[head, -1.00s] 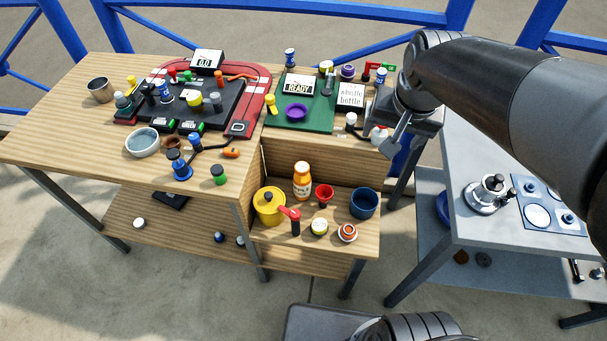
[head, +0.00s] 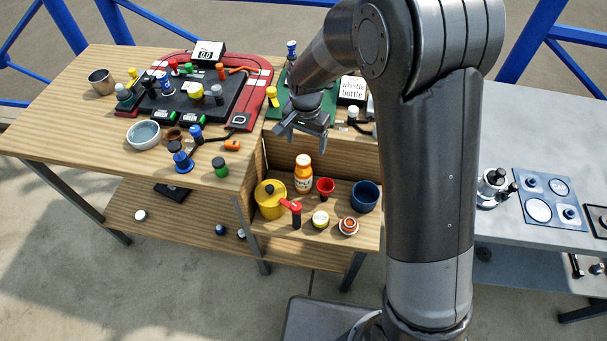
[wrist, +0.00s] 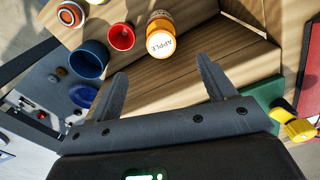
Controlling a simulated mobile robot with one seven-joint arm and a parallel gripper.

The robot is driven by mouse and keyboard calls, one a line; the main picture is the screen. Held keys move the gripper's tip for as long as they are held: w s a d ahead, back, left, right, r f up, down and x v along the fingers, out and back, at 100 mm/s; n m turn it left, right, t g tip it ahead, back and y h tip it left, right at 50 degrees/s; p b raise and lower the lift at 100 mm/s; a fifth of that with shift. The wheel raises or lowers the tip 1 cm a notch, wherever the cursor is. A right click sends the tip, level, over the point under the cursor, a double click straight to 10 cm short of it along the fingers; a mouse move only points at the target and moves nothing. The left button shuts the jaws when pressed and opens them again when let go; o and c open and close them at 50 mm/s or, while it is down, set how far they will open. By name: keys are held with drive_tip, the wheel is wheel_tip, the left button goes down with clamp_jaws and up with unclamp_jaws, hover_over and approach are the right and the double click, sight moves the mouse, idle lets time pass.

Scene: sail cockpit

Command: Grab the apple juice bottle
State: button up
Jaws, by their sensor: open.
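The apple juice bottle (head: 303,174) is orange with a white cap and a pale label. It stands upright on the lower shelf at the back, beside the yellow pot. My gripper (head: 304,143) is open and empty, above the bottle at about the height of the upper tabletop's edge. In the wrist view both fingers of my gripper (wrist: 160,75) are spread, with bare wood between them.
A yellow pot (head: 271,203), a red funnel-like cup (head: 325,185) and a blue cup (head: 365,196) share the shelf. A red-handled tool (head: 294,212) and small jars stand in front. The wooden back panel and green board (wrist: 265,95) lie close to my gripper.

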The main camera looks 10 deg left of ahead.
sight(304, 159)
drive_tip(key=f, duration=1.1)
drive_tip(key=shift+s+a+f, duration=0.1)
drive_tip(key=shift+a, duration=0.1)
drive_tip(key=c, duration=1.3)
drive_tip(key=shift+o, duration=0.2)
